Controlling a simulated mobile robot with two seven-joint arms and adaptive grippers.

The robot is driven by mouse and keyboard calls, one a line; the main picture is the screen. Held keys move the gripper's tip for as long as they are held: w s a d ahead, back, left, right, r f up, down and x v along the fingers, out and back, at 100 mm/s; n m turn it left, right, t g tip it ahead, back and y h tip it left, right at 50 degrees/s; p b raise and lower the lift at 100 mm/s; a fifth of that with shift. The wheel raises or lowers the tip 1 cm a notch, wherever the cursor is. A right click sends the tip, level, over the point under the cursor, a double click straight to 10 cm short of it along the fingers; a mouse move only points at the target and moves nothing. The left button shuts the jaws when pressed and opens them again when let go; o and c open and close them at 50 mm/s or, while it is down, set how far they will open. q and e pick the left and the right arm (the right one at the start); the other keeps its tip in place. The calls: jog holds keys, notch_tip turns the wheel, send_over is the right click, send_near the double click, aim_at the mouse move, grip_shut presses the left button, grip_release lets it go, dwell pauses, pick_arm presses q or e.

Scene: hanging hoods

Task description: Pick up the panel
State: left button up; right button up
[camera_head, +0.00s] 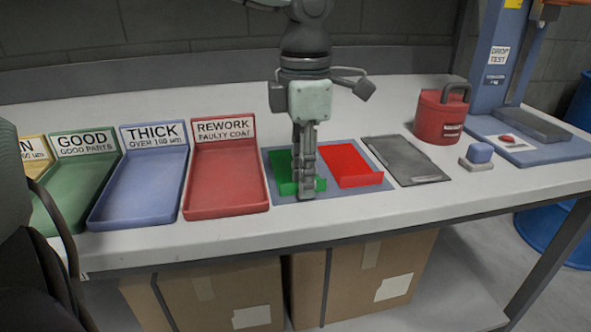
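A bright green panel (283,172) lies on a blue-grey mat (290,197) near the front of the bench. A bright red panel (350,165) lies to its right on the same mat. A flat dark grey sheet (405,160) lies further right. The task does not say which one is the panel. My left gripper (305,192) points straight down over the green panel and hides its middle. Its fingers look close together, seen nearly edge-on; I cannot tell whether they hold or touch the panel. My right gripper is not in view.
Red REWORK (226,195), blue THICK (138,190) and green GOOD (85,190) trays stand to the left, with a yellow one partly hidden. On the right are a red can (440,115), a small blue-topped block (479,154) and a blue test stand (530,150). The bench behind is clear.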

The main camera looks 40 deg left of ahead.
pick_arm(q)
jog(key=shift+c, duration=0.5)
grip_shut()
